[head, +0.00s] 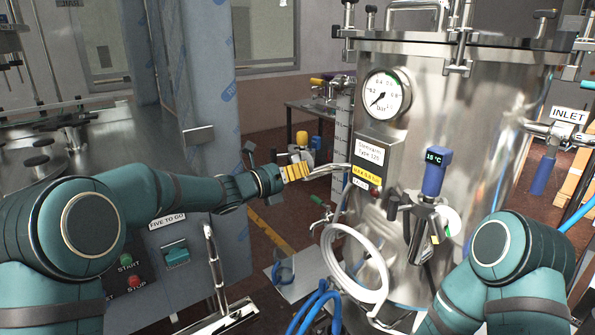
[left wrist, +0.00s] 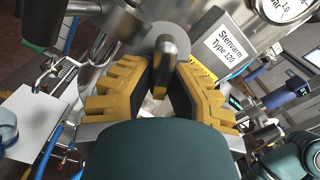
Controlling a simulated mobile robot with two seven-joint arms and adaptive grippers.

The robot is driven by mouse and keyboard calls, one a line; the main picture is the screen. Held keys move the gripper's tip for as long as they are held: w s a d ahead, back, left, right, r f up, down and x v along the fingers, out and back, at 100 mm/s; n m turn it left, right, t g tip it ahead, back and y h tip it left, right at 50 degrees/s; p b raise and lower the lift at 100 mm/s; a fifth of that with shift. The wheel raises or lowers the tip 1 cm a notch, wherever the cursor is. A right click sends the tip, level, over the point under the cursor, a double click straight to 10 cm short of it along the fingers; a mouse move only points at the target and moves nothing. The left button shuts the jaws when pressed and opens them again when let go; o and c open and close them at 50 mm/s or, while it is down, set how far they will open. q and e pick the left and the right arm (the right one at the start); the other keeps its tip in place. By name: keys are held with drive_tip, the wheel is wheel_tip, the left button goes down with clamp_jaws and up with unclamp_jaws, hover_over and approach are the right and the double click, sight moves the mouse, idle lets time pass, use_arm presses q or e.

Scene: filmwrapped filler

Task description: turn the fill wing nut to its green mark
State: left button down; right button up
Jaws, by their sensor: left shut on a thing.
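My left gripper (head: 303,171) has yellow fingers and is beside the left side of the steel tank (head: 462,130), below its gauge. In the left wrist view the two fingers (left wrist: 163,82) stand on either side of a dark, rounded metal bar (left wrist: 166,56), which I take as a wing of the fill wing nut. The gripper is shut on it. A grey disc (left wrist: 180,33) lies behind the bar. The rest of the nut is hidden, and I cannot make out its green mark. My right gripper is not in view; only its arm shows.
A round gauge (head: 386,95) and a name plate (head: 371,150) are on the tank near the left gripper. Blue hoses (head: 318,308) hang below. A steel cabinet (head: 206,75) stands left.

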use_arm(q)
drive_tip(key=shift+r, duration=0.15)
drive_tip(key=c, duration=0.9)
unclamp_jaws()
drive_tip(key=v, duration=1.2)
